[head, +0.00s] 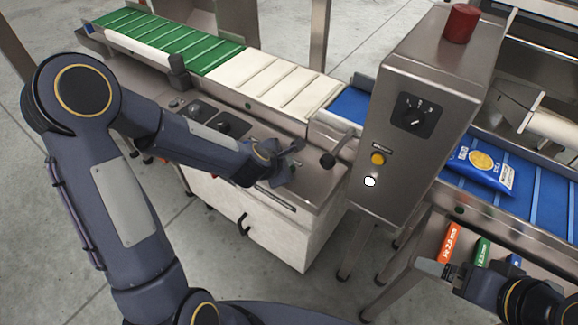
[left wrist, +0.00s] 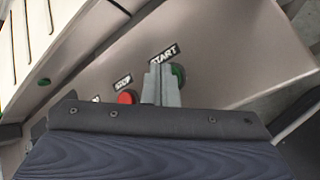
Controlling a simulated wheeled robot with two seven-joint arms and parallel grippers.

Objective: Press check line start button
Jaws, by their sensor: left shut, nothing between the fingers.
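The green start button (left wrist: 179,75) sits beside its START label (left wrist: 164,53) on the steel panel in the left wrist view. My left gripper (left wrist: 160,80) is shut and empty, its fingertips at the left edge of the green button and partly covering it. I cannot tell whether they touch it. A red button (left wrist: 127,97) with a STOP label (left wrist: 123,79) is just left of the fingers. In the head view my left gripper (head: 290,158) is over the panel and hides these buttons. My right gripper (head: 434,268) is at the lower right, its fingers unclear.
A steel cabinet (head: 424,100) with a yellow button (head: 377,159) and red cap (head: 461,23) stands right of the panel. A blue belt (head: 540,188) carries a blue bag (head: 480,166). Green (head: 170,38) and white (head: 275,82) belts run behind. An orange test piece (head: 451,242) lies lower right.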

